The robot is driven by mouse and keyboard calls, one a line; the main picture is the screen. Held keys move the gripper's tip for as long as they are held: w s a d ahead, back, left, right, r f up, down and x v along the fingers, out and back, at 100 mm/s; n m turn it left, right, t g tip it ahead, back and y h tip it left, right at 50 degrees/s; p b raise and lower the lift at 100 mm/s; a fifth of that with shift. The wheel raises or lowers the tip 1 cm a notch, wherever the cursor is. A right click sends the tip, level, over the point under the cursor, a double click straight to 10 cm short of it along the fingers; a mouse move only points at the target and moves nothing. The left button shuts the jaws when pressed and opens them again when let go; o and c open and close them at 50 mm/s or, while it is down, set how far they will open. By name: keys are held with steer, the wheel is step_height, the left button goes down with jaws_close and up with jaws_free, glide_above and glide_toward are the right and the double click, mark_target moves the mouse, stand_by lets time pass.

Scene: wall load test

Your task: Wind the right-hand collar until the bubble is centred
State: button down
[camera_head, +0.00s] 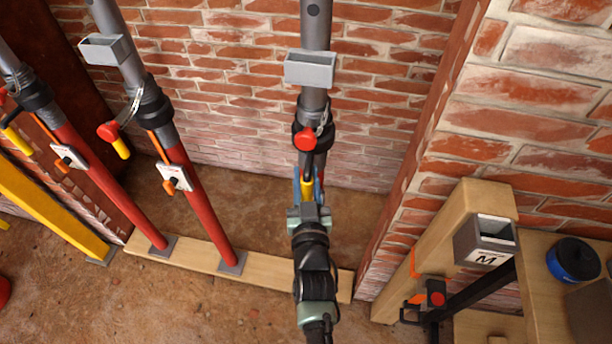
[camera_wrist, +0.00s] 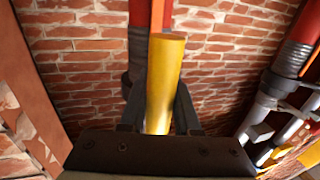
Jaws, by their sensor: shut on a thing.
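The right-hand prop has a grey upper tube (camera_head: 315,25) with a black collar (camera_head: 301,128) on it. The collar (camera_wrist: 140,55) also shows behind the handle in the wrist view. A handle with a red knob (camera_head: 305,139) and a yellow grip hangs at this collar. My gripper (camera_head: 308,196) is shut on the yellow grip (camera_wrist: 165,85), which stands between both fingers in the wrist view. A small grey open box (camera_head: 310,69) is fixed to the tube above the collar. I cannot make out any bubble. My arm hides the prop's lower part.
Two similar props with red lower tubes (camera_head: 200,205) stand left on a wooden sole board (camera_head: 190,262). A yellow beam (camera_head: 45,212) leans further left. A brick wall edge (camera_head: 420,150), a grey box marked M (camera_head: 486,240) and a blue-topped tub (camera_head: 573,260) are right.

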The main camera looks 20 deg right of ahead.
stand_by(0.4)
steer(key=shift+w+a+p, duration=0.45)
steer(key=shift+a+p, duration=0.2)
steer(key=shift+p, duration=0.45)
steer(key=c, duration=0.6)
jaws_free()
steer(key=shift+d, duration=0.1)
steer(key=shift+s, duration=0.15)
steer(key=b+v, duration=0.1)
steer(key=v, duration=1.1)
steer(key=shift+s+a, duration=0.2)
steer(key=shift+s, duration=0.1)
